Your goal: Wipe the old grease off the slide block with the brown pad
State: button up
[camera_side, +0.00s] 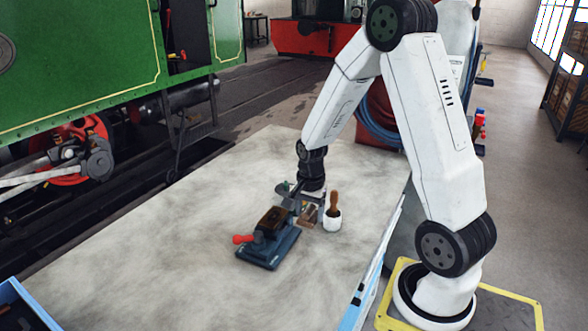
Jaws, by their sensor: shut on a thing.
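The slide block (272,217) is a dark brown block with a darker patch on top. It sits on a blue-grey vise (268,249) with a red handle (242,239), on the pale bench. My gripper (290,203) is just right of and behind the block, low over the bench, pointing down. It is shut on the brown pad, which is small and mostly hidden at the fingers. I cannot tell whether the pad touches the block.
A small brown and grey piece (308,214) lies beside the gripper. A white pot (332,220) with a wooden-handled brush (333,200) stands to its right. A blue tray (22,306) is at the lower left. The bench (150,255) is clear on the left.

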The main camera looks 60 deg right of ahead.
send_near(265, 225)
jog(key=shift+d+f, duration=0.15)
jog(key=shift+f, duration=3.6)
jog(key=shift+w+d, duration=0.1)
jog(key=shift+d, duration=1.1)
jog(key=shift+c, duration=0.5)
jog(key=shift+w+d, duration=0.1)
jog(key=shift+d, duration=2.9)
jog(key=shift+s+a+r, duration=0.1)
jog(key=shift+a, duration=2.05)
jog(key=shift+s+a, duration=0.1)
jog(key=shift+a, duration=2.05)
notch_tip(265, 225, up, 8)
jog(key=shift+d, duration=0.15)
